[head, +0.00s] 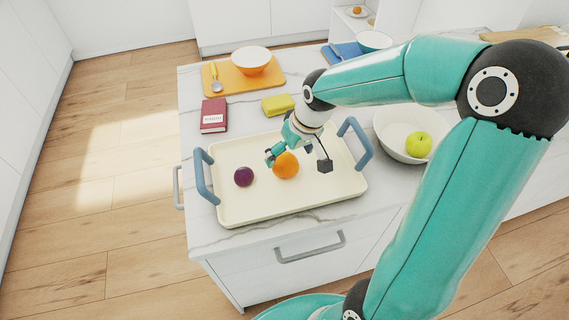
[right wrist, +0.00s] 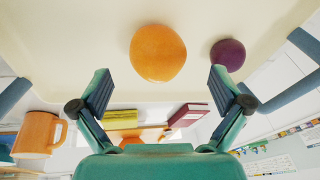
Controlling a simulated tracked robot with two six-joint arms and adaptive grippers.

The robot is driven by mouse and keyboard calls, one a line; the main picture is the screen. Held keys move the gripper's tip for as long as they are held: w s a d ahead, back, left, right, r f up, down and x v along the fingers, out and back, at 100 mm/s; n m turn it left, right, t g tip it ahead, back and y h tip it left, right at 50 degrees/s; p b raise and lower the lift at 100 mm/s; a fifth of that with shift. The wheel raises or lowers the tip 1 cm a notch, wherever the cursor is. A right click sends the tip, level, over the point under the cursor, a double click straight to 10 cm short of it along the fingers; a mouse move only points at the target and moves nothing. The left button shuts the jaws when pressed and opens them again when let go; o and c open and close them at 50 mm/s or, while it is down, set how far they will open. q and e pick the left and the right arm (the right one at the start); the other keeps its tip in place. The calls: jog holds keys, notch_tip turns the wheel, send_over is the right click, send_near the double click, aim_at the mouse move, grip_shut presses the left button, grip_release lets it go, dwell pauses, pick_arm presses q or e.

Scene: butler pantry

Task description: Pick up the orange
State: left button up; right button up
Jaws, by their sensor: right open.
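The orange (head: 286,165) lies on the cream tray (head: 240,213), near its middle. In the right wrist view the orange (right wrist: 158,52) is ahead of the fingertips and between their lines, apart from both fingers. My right gripper (head: 290,150) is just behind and above the orange in the head view. Its two fingers are spread, and the right wrist view shows the open gripper (right wrist: 160,85) with nothing between the fingers. My left gripper is not in view.
A purple plum (head: 243,176) lies left of the orange on the tray. The tray has raised blue-grey handles (head: 205,178). A white bowl with a green apple (head: 419,145) stands to the right. A yellow sponge (head: 278,105) and red book (head: 214,115) lie behind.

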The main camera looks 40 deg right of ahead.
aim_at(288, 159)
jog(key=x, duration=0.4)
jog(key=shift+d+f+p, duration=0.1)
jog(key=shift+f+p, duration=0.15)
jog(key=shift+p, duration=0.1)
jog(key=shift+w, duration=0.1)
jog(key=c, duration=1.4)
